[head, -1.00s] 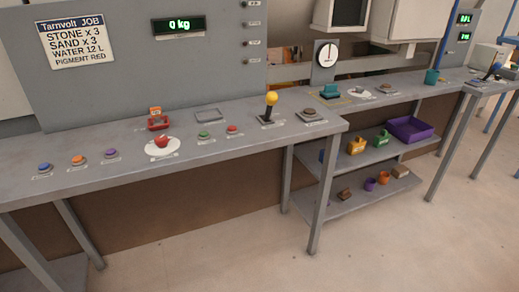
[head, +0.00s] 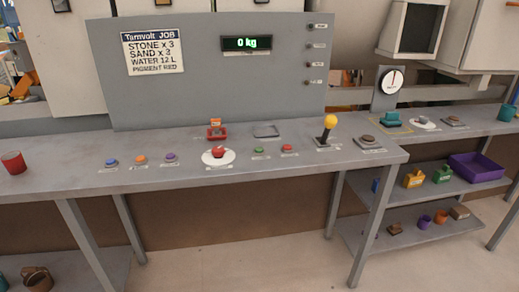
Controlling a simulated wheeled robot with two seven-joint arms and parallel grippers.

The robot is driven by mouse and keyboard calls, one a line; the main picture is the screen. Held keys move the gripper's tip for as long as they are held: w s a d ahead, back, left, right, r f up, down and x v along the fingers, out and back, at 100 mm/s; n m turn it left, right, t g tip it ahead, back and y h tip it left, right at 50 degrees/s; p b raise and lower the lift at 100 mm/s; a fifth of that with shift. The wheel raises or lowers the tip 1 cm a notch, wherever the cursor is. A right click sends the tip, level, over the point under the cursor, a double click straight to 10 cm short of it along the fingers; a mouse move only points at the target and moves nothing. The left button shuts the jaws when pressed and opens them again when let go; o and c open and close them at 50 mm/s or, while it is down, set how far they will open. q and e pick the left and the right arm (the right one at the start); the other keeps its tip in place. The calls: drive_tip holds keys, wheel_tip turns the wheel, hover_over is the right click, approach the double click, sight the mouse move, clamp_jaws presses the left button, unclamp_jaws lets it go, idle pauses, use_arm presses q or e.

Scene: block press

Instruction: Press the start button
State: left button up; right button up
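Several buttons sit on the grey bench, with labels too small to read. A green button (head: 259,152) and a red button (head: 288,149) lie right of the middle. A larger red knob (head: 219,152) stands on a white disc left of them. Blue (head: 112,163), orange (head: 140,160) and purple (head: 170,157) buttons are in a row further left. A grey-brown button (head: 368,139) is on a square base right of the yellow-knobbed lever (head: 329,123). I cannot tell which one is the start button. Neither of my grippers is in view.
The panel has a job sign (head: 153,52) and a display (head: 246,44) reading 0 kg. A red cup (head: 13,162) stands on the bench at left. A dial (head: 391,81) and a teal device (head: 391,119) are at right. Shelves below hold a purple bin (head: 476,168). The floor in front is clear.

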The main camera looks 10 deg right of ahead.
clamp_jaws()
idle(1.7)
